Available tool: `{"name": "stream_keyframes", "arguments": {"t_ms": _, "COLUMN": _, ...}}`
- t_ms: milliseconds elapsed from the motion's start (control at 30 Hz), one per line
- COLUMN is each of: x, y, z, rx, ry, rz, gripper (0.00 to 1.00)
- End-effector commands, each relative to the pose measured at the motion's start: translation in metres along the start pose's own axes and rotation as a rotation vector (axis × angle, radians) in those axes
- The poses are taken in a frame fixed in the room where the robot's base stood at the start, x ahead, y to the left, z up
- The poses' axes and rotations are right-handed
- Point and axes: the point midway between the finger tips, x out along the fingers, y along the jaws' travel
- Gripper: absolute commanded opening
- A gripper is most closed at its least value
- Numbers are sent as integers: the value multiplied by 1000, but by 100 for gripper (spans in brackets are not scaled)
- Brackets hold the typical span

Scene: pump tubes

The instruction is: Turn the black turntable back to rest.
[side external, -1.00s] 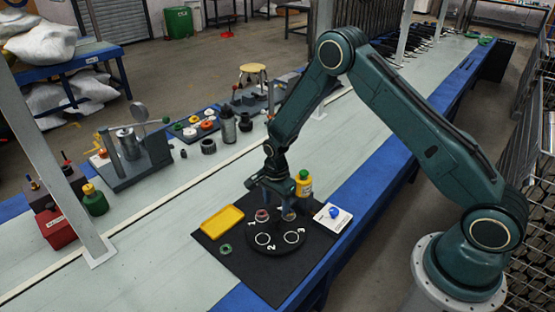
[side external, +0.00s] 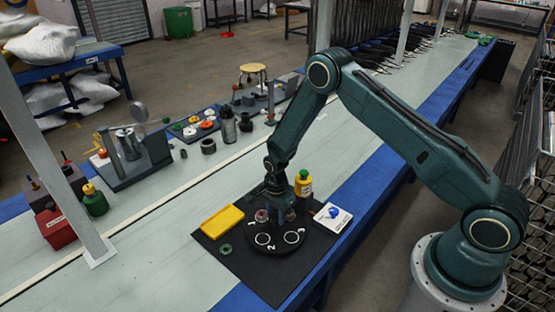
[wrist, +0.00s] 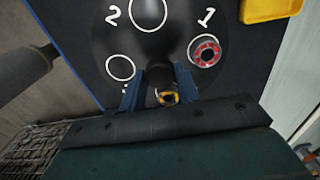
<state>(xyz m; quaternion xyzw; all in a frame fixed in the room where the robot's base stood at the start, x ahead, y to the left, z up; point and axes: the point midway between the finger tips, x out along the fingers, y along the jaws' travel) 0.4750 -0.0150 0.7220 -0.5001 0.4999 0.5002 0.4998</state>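The black turntable (side external: 282,245) sits on a black mat, with white rings and the numbers 1, 2 and 3 on its top. In the wrist view its face (wrist: 115,38) fills the upper middle. A red ring-shaped part (wrist: 206,51) lies in the circle by 1; the circles by 2 and 3 look empty. My gripper (wrist: 158,92) is low over the turntable's back side. Its two blue fingers stand apart on either side of a dark upright piece. A yellow-orange ring (wrist: 168,97) shows between them. I cannot tell whether the fingers touch the upright piece.
A yellow tray (side external: 222,220) and a green ring (side external: 225,249) lie left of the turntable.

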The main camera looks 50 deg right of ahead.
Motion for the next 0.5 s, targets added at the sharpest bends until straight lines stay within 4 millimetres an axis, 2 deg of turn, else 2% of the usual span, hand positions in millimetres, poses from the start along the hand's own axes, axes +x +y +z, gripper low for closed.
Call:
{"name": "stream_keyframes", "arguments": {"t_ms": 33, "x": 0, "y": 0, "z": 0, "rx": 0, "ry": 0, "rz": 0, "gripper": 17}}
{"name": "stream_keyframes", "arguments": {"t_ms": 100, "x": 0, "y": 0, "z": 0, "rx": 0, "ry": 0, "rz": 0, "gripper": 3}}
{"name": "stream_keyframes", "arguments": {"t_ms": 133, "x": 0, "y": 0, "z": 0, "rx": 0, "ry": 0, "rz": 0, "gripper": 0}}
{"name": "stream_keyframes", "arguments": {"t_ms": 500, "x": 0, "y": 0, "z": 0, "rx": 17, "ry": 0, "rz": 0, "gripper": 0}}
